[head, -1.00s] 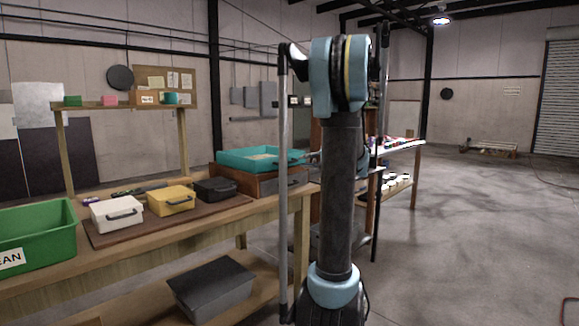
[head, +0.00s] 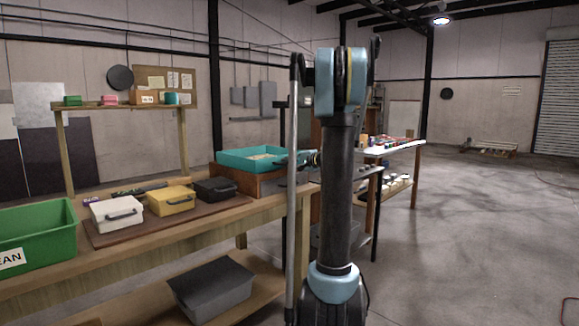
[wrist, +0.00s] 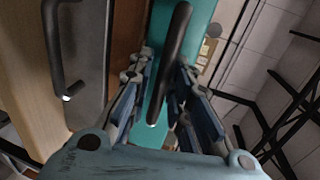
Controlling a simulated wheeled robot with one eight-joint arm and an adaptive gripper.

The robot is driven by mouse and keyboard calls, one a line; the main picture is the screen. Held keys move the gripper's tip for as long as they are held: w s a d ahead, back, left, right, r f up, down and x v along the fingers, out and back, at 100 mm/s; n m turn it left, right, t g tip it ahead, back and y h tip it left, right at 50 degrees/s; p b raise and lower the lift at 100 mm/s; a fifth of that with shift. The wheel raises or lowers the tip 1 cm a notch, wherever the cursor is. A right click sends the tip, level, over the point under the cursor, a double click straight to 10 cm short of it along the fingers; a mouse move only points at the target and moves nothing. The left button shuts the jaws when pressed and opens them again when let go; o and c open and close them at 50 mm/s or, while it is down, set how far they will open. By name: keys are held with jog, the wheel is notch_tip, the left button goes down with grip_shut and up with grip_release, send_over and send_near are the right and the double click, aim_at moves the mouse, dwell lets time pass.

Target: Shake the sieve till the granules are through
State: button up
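The sieve, a teal tray-like frame (head: 230,160), sits on a brown wooden box (head: 262,184) at the far end of the bench. Pale stuff shows inside it, too small to tell apart. Its black handle (wrist: 172,55) sticks out toward my gripper and shows in the wrist view. My gripper (wrist: 165,85) has its two fingers on either side of this handle, with gaps visible, so it is open. In the head view my gripper (head: 309,159) is at the sieve's right side, partly hidden by my arm.
A grey front with a black handle (wrist: 55,45) lies left of my gripper in the wrist view. White (head: 117,214), yellow (head: 170,199) and black (head: 214,188) cases stand on a brown mat, beside a green bin (head: 35,238).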

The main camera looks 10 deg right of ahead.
aim_at(280, 160)
grip_shut()
jog(key=x, duration=0.3)
jog(key=r+x, duration=0.1)
jog(key=x, duration=0.2)
jog(key=shift+r, duration=0.15)
jog(key=shift+w, duration=0.1)
grip_release()
jog(key=shift+w, duration=0.1)
